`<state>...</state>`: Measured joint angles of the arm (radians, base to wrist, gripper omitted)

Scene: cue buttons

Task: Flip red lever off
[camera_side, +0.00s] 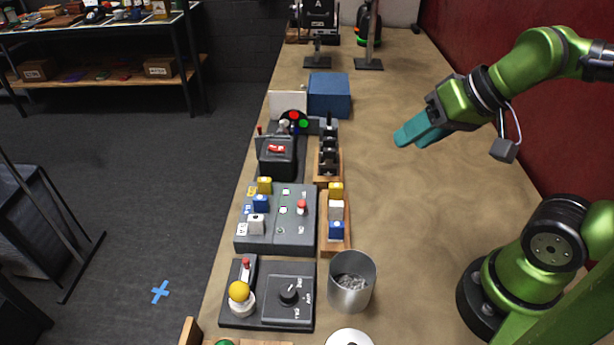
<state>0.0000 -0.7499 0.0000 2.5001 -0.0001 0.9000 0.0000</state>
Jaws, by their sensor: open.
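My gripper (404,138) hangs in the air over the right side of the table, with teal fingers pointing left and down. It is open and I see nothing between its fingers. A dark box (277,168) left of it carries a red switch (276,148). A grey panel (270,240) nearer the camera carries a red-topped stick (302,207). A small red handle (246,265) stands on the front panel (262,317). I cannot tell which of these is the red lever, nor its on or off position. My gripper is apart from all of them.
A wooden rack with dark pieces (329,150) and a rack with coloured blocks (336,211) stand between the panels and my gripper. A metal cup (351,283) stands at the front. A blue box (329,96) is farther back.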

